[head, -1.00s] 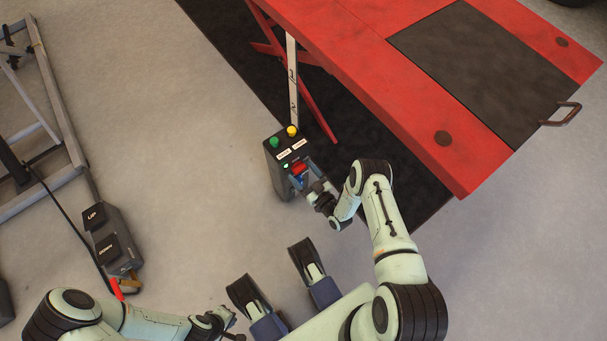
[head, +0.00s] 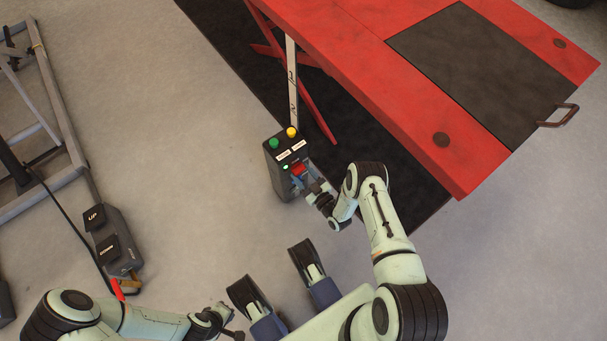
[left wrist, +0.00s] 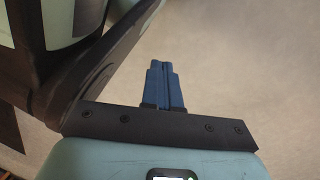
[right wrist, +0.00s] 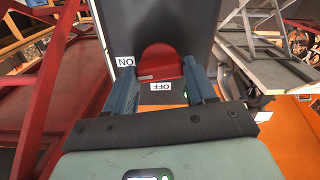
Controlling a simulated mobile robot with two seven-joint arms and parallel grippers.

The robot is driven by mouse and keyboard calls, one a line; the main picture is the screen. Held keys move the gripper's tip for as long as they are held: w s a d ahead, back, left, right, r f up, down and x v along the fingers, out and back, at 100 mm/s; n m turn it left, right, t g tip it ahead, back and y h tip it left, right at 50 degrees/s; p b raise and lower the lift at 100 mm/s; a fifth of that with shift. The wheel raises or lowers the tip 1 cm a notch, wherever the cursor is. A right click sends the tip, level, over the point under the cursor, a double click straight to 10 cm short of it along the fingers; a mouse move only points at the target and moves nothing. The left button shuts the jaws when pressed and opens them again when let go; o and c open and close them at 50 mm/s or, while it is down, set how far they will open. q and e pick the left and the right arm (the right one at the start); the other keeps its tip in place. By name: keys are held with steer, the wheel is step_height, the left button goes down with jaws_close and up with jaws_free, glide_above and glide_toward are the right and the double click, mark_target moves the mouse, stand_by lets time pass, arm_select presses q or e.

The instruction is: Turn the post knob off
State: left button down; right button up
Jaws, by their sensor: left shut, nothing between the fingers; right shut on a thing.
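The dark control post (head: 282,180) stands beside the red lift, with a red knob (head: 298,169) on its upper face. In the right wrist view the red knob (right wrist: 160,62) is large, with an ON label (right wrist: 125,61) at its left and an OFF label (right wrist: 161,86) just below. My right gripper (head: 303,180) has its blue fingers on either side of the knob, shut on it. Which label the knob points to is not clear. My left gripper (left wrist: 164,85) is shut and empty, low in the head view over bare floor.
A green button (head: 274,143), a yellow button (head: 292,132) and a small lit green lamp (head: 285,167) share the post's top. The red lift table (head: 400,95) lies behind and right. A grey UP/DOWN control box (head: 115,245) stands left. Floor between is clear.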

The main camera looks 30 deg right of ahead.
steer(key=n+p, duration=0.1)
steer(key=n, duration=0.1)
steer(key=shift+n, duration=0.4)
steer(key=n+p, duration=0.1)
steer(key=n, duration=0.4)
steer(key=shift+s+n+p, duration=0.1)
steer(key=shift+n+p, duration=0.2)
steer(key=n, duration=0.4)
steer(key=shift+f+p, duration=0.1)
steer(key=shift+p, duration=0.3)
arm_select(q)
steer(key=w+d+r+t, duration=0.1)
steer(key=w+r+t, duration=0.2)
steer(key=w+r, duration=0.3)
steer(key=shift+w+r, duration=0.4)
steer(key=shift+w, duration=0.55)
arm_select(e)
steer(key=shift+n, duration=1.9)
arm_select(q)
steer(key=shift+d, duration=0.1)
arm_select(e)
steer(key=shift+d, duration=0.1)
steer(key=o, duration=1)
steer(key=shift+o, duration=0.2)
